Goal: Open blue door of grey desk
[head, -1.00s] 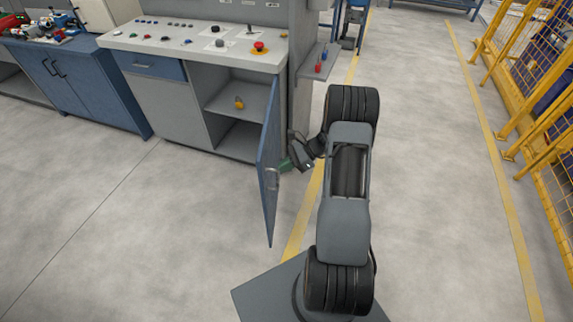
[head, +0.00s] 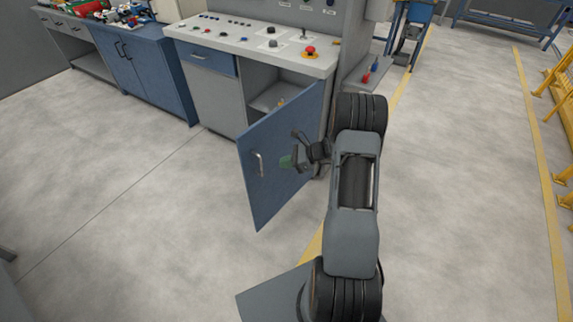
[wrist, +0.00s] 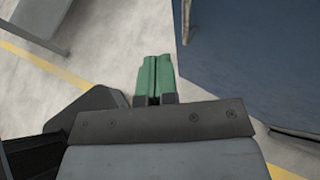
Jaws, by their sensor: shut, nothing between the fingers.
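The grey desk (head: 215,99) stands at the upper middle of the head view, a control panel on its top. Its blue door (head: 272,165) stands ajar, swung out from the cabinet, and partly covers the opening. The door handle (head: 260,163) is on its outer face, near the free edge. My gripper (head: 287,162) is in front of the door's outer face in the head view, off to the right of the handle. In the wrist view its green fingers (wrist: 155,78) are closed together and empty. The blue door (wrist: 250,60) fills the right of that view.
A blue cabinet (head: 145,72) with tools on top stands to the left. A red button (head: 310,52) sits on the desk top. A small shelf (head: 380,75) is at the desk's right side. The floor (head: 130,215) at front left is clear.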

